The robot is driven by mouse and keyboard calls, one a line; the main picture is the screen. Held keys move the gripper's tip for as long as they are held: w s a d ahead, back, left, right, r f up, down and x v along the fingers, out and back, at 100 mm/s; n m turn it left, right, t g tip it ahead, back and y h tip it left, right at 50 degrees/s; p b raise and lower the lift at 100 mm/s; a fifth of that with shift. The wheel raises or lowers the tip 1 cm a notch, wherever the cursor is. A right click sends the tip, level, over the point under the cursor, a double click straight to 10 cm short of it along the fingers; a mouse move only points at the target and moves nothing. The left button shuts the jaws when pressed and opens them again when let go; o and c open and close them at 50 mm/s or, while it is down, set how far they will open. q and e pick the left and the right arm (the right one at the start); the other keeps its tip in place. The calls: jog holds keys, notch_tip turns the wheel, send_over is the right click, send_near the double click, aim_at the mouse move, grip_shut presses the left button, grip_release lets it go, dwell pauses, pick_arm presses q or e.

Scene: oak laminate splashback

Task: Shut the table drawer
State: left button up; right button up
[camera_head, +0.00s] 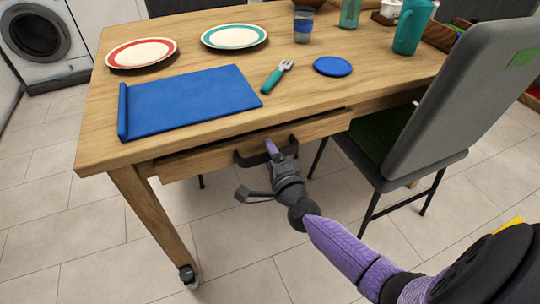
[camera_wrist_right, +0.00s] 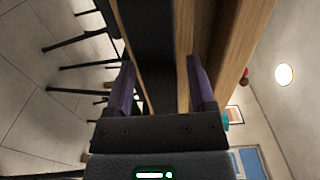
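The wooden table's drawer (camera_head: 313,130) stands a little open, with a narrow dark gap showing between its front and the tabletop edge. A dark handle (camera_head: 246,159) is fixed on the drawer front. My right gripper (camera_head: 271,149) is at the handle, with a purple finger overlapping it; contact cannot be told. In the wrist view the two purple fingers of the right gripper (camera_wrist_right: 161,88) are well apart, with wood and a dark band ahead between them. My left gripper is not in view.
On the table (camera_head: 190,145) are a blue mat (camera_head: 190,100), two plates, a fork, a blue disc (camera_head: 333,66), cups and a teal pitcher (camera_head: 411,27). A grey chair (camera_head: 460,95) stands close right of the drawer. Tiled floor in front is clear.

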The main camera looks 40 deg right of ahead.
grip_shut()
dwell(0.5)
dwell(0.8)
